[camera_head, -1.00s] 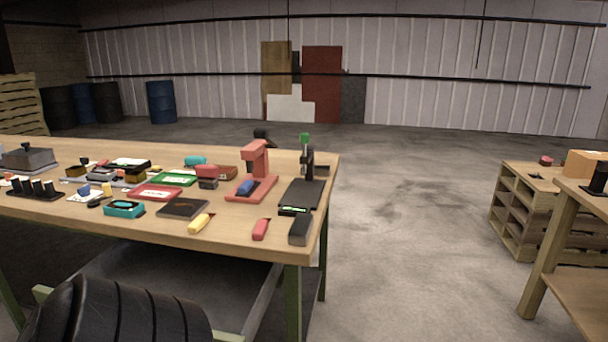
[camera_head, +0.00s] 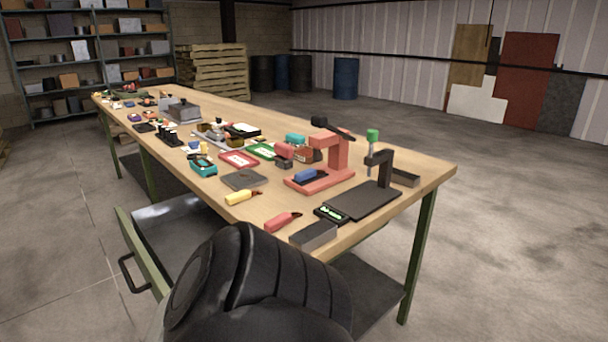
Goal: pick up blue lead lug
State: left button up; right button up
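I cannot tell for sure which blue item is the blue lead lug. A small blue piece (camera_head: 193,145) sits on the left-middle part of the workbench beside a small yellow piece. Neither of my grippers shows. A black rounded part of my own body fills the bottom middle and hides part of the bench's near side.
The long wooden workbench (camera_head: 415,177) is crowded with small tools, trays and fixtures. A black stand (camera_head: 375,195) with a green-topped tool stands at its right end. An open drawer (camera_head: 160,225) sticks out below the front edge. Floor on the right is clear.

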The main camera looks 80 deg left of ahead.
aim_at(301, 176)
jog(key=u, duration=2.7)
